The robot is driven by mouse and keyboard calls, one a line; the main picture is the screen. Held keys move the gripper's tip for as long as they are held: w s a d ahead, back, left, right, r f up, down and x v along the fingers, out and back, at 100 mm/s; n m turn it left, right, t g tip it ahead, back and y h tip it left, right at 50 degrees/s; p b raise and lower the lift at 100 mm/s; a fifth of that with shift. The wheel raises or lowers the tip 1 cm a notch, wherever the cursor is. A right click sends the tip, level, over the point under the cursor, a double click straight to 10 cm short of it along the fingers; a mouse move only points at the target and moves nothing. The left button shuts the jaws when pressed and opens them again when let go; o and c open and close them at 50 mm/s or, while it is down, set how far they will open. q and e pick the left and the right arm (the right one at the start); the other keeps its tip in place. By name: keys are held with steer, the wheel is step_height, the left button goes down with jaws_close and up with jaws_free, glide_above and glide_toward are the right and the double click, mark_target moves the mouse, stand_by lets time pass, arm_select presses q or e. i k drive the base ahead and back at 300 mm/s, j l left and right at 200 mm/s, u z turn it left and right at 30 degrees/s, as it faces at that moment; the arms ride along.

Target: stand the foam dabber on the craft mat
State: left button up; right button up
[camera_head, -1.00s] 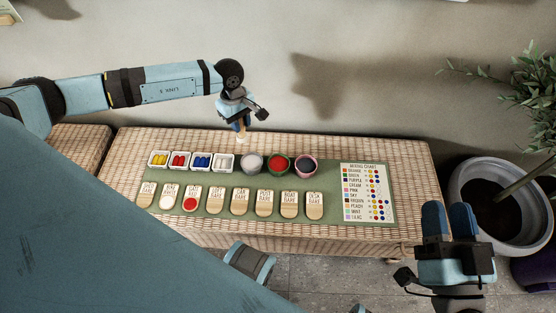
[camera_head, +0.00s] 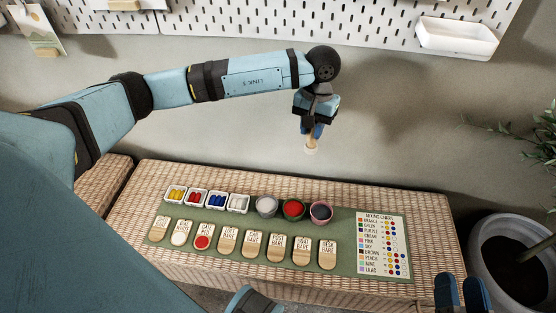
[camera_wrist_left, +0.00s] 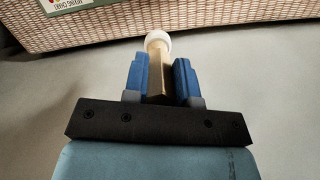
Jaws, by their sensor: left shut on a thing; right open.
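The foam dabber (camera_head: 311,147) has a pale wooden handle and a whitish round foam end. My left gripper (camera_head: 313,131) is shut on its handle and holds it in the air, above and behind the bench's back edge, foam end down. In the left wrist view the dabber (camera_wrist_left: 157,58) sits between the blue fingers (camera_wrist_left: 160,80), its white end pointing away from the gripper. The green craft mat (camera_head: 342,227) lies flat on the wicker bench. My right gripper (camera_head: 462,294) is open and empty at the lower right, beyond the bench's front edge, partly cut off by the frame.
On the mat are several white trays of coloured pieces (camera_head: 197,199), three paint cups (camera_head: 293,209), a row of wooden tags (camera_head: 252,243) and a mixing chart (camera_head: 382,246). A potted plant (camera_head: 510,260) stands at the right. A pegboard (camera_head: 300,22) hangs behind.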

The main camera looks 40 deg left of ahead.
mark_target(345, 263)
steer(key=k, duration=0.6)
steer(key=j+z, duration=0.1)
steer(key=z, duration=1.15)
steer(key=k+j+z, duration=0.15)
steer(key=k+j, duration=0.25)
